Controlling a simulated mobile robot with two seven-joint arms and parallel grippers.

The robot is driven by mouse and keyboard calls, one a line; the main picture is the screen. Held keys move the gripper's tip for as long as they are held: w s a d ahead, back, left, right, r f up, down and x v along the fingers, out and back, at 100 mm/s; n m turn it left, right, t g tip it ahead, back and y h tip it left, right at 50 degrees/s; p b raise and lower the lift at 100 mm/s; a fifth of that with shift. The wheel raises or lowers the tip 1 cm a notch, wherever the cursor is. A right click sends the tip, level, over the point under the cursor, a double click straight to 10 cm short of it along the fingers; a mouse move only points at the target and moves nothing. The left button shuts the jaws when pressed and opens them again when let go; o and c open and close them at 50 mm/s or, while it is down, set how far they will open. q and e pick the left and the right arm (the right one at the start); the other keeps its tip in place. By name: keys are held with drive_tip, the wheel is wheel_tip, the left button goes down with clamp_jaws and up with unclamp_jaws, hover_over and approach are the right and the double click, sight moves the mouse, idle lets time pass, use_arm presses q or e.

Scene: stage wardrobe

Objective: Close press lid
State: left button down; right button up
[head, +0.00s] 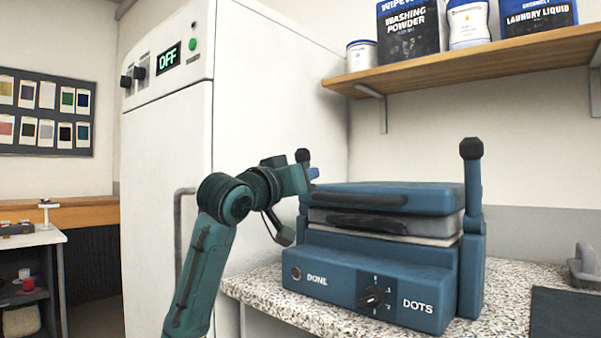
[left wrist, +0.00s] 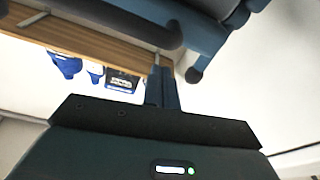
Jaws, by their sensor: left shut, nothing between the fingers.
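The blue press (head: 370,275) stands on a speckled counter. Its blue lid (head: 400,200) lies roughly level, low over a grey plate (head: 430,226); I cannot tell whether they fully touch. A post with a dark knob (head: 471,150) rises at its right side, and another dark knob (head: 303,155) shows at its left. My left gripper (head: 313,174) is shut and empty at the press's left rear, near that knob; contact is unclear. In the left wrist view its closed fingers (left wrist: 162,86) point toward blue press parts (left wrist: 205,38). My right gripper is not in view.
A tall white cabinet (head: 165,190) with an OFF display stands left of the press. A wooden shelf (head: 480,62) with washing products hangs above. A dark flat item (head: 565,312) and a grey object (head: 582,262) sit on the speckled counter (head: 500,300) at right.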

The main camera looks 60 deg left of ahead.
use_arm(q)
drive_tip(key=r+v, duration=0.1)
drive_tip(key=v, duration=0.9)
drive_tip(key=shift+b, duration=0.4)
drive_tip(key=shift+s+a+r, duration=0.1)
drive_tip(key=shift+s+r, duration=0.05)
